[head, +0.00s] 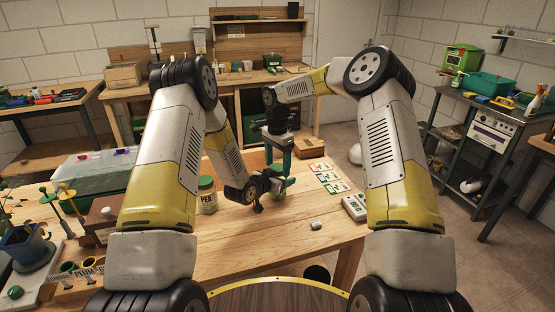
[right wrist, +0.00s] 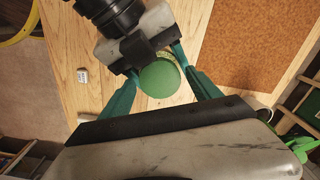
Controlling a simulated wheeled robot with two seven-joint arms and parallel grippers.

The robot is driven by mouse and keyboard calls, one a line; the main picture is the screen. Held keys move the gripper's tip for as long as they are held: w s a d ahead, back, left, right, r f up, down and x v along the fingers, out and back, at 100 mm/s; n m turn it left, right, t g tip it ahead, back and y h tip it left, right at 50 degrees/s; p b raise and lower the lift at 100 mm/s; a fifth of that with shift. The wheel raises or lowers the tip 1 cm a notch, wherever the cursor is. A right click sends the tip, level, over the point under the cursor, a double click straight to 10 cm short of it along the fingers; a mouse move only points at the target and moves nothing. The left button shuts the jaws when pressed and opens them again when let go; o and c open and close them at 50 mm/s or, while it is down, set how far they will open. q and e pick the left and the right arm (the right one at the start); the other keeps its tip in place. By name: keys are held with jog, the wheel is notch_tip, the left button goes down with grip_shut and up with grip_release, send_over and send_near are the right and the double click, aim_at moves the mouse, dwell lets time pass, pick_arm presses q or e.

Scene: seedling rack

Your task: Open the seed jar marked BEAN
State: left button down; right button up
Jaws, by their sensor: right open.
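A round green lid (right wrist: 160,80) shows in the right wrist view, with a speckled yellow-green edge beside it. My right gripper (head: 280,170) points down over the table; its green fingers stand open on either side of the lid. My left gripper (head: 264,187) is low beside the right one, close against the spot under the lid. Its fingers and the jar body are mostly hidden, so I cannot tell whether it grips the jar. No BEAN label is readable. A jar with a green lid marked PEA (head: 207,196) stands to the left.
Seed packets (head: 330,180) and a pale keypad device (head: 355,207) lie right of the grippers. A small metal cylinder (head: 316,225) lies near the front. A brown box (head: 310,147) stands behind. A labelled wooden rack (head: 75,283) is at left. The table's front middle is clear.

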jog(key=c, duration=1.5)
jog(key=shift+o, duration=0.2)
jog(key=n, duration=1)
jog(key=o, duration=1.5)
jog(key=shift+r, duration=0.1)
